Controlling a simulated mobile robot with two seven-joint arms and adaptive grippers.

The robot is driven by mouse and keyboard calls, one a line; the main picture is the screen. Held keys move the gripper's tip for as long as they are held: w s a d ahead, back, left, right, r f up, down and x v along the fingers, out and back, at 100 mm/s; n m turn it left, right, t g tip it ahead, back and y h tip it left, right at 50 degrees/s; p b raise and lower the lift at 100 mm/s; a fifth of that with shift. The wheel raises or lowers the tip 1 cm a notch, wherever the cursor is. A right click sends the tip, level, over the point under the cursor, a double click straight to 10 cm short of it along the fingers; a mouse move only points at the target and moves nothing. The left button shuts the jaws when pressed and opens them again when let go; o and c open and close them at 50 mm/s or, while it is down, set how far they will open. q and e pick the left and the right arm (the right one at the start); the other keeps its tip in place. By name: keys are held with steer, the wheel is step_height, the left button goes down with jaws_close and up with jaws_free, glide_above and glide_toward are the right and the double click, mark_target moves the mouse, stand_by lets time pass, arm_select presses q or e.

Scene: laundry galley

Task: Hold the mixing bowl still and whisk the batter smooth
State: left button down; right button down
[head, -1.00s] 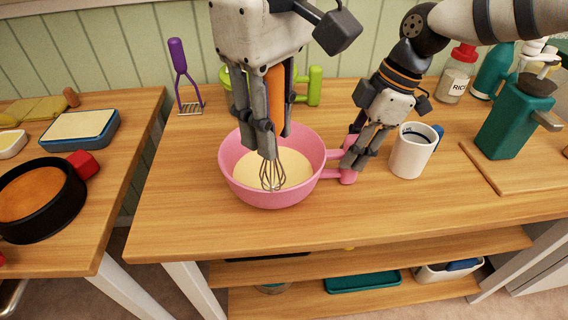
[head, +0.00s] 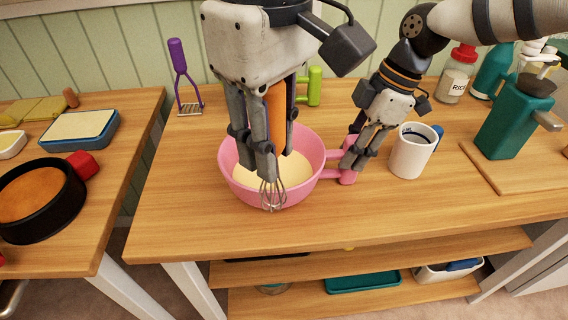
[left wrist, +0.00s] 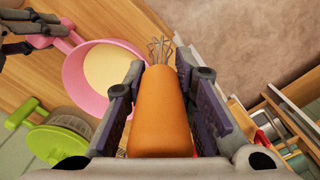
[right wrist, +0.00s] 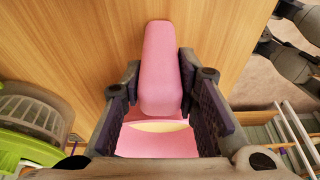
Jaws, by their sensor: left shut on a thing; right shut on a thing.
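The pink mixing bowl (head: 303,190) stands upright on the wooden counter with pale yellow batter (head: 292,170) in it. My left gripper (head: 265,165) is over the bowl, shut on the orange handle of the whisk (left wrist: 160,110). The whisk's wire end (head: 271,194) is at the front part of the bowl; I cannot tell how deep it is. My right gripper (head: 352,160) is shut on the bowl's pink handle (right wrist: 160,70) at the bowl's right side. The bowl and whisk also show in the left wrist view.
A white mug (head: 409,155) stands close to the right gripper. A teal dispenser (head: 515,125) on a board (head: 530,173) is further right. A purple masher (head: 181,75) and a green-handled item (head: 314,86) are behind. The counter's front left is clear.

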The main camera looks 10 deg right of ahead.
stand_by(0.3)
steer(key=shift+c, duration=0.5)
jaws_free()
steer(key=v, duration=0.7)
steer(key=shift+r, duration=0.25)
stand_by(0.3)
steer(key=shift+d, duration=0.1)
steer(key=v, duration=1.2)
steer(key=shift+s, duration=0.1)
